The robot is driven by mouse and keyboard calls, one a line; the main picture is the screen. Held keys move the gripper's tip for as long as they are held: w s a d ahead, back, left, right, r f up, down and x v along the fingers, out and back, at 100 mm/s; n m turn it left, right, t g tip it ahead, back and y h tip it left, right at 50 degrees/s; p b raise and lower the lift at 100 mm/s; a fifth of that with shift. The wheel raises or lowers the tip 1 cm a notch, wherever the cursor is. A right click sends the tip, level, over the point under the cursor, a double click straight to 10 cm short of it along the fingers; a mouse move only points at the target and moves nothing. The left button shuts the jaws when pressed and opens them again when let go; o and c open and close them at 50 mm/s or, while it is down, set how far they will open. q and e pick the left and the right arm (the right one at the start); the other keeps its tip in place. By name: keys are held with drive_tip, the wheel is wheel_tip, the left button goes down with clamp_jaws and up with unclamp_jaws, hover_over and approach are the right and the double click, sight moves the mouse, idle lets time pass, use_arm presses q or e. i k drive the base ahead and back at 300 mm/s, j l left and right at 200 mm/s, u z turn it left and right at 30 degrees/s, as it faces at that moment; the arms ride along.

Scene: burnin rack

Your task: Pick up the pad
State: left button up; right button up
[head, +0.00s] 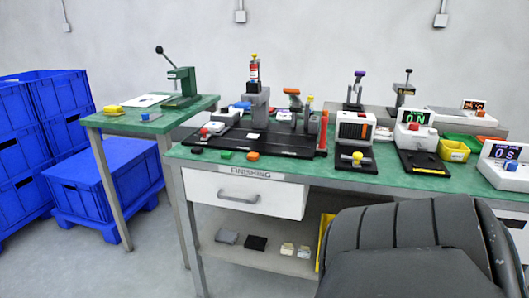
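No item is marked as the pad, so I cannot tell which one it is. Two flat pad-like squares lie on the lower shelf under the front bench: a grey square (227,237) and, just right of it, a black square (256,243). They lie flat and apart. Two small whitish blocks, a left block (287,249) and a right block (304,252), sit to their right. A small white flat piece (253,136) lies on the black base plate on the bench. Neither of my grippers is in view.
The green bench top (205,160) carries several fixtures and displays. A white drawer (245,194) is shut above the lower shelf (235,254). Blue crates (95,185) stand left. Floor left of the shelf is clear.

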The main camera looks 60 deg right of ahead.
sight(196, 150)
drive_tip(key=z, duration=1.65)
